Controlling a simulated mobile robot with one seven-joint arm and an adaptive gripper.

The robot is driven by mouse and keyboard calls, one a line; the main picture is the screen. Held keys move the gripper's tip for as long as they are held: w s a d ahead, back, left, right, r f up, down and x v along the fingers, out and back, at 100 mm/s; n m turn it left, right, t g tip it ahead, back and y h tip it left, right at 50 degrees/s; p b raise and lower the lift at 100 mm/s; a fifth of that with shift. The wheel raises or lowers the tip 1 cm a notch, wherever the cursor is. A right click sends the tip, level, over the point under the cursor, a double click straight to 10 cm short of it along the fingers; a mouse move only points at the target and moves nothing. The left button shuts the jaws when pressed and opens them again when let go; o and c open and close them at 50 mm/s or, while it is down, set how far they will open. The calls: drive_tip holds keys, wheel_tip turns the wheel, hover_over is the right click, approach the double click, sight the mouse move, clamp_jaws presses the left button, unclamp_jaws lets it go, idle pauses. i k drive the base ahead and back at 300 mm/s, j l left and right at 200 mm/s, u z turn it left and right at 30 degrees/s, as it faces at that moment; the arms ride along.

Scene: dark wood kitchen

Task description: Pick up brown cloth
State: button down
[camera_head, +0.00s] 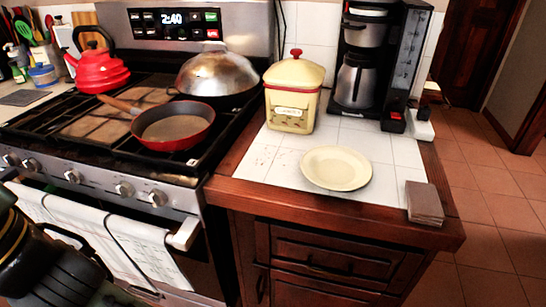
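A small, flat, square brown cloth (424,203), seemingly folded into a stack, lies at the right front corner of the white-tiled counter, close to the wooden edge. Its top is grey-brown and its front side is darker. Nothing covers it. My gripper (58,268) appears as black parts at the lower left edge, in front of the oven towels and far to the left of the cloth. It is not touching the cloth. Its fingertips cannot be made out, so I cannot tell if it is open or shut.
A cream plate (336,168) lies left of the cloth. A yellow lidded canister (293,95) and a coffee maker (365,65) stand behind. The stove at left holds a red pan (173,128), a domed pan (217,75) and a red kettle (97,70). Open floor (490,215) is at right.

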sight(424, 206)
drive_tip(key=l+u, duration=0.15)
drive_tip(key=l, duration=0.3)
drive_tip(key=k+l+u, duration=0.1)
drive_tip(key=l, duration=0.35)
drive_tip(key=k+l+u, duration=0.15)
drive_tip(key=l, duration=0.3)
drive_tip(key=l+u, duration=0.1)
drive_tip(key=l, duration=0.35)
drive_tip(key=k+l+u, duration=0.15)
drive_tip(key=l, duration=0.3)
drive_tip(key=k+l+u, duration=0.15)
drive_tip(key=l, duration=0.25)
drive_tip(key=i+l, duration=0.15)
drive_tip(key=i, duration=0.3)
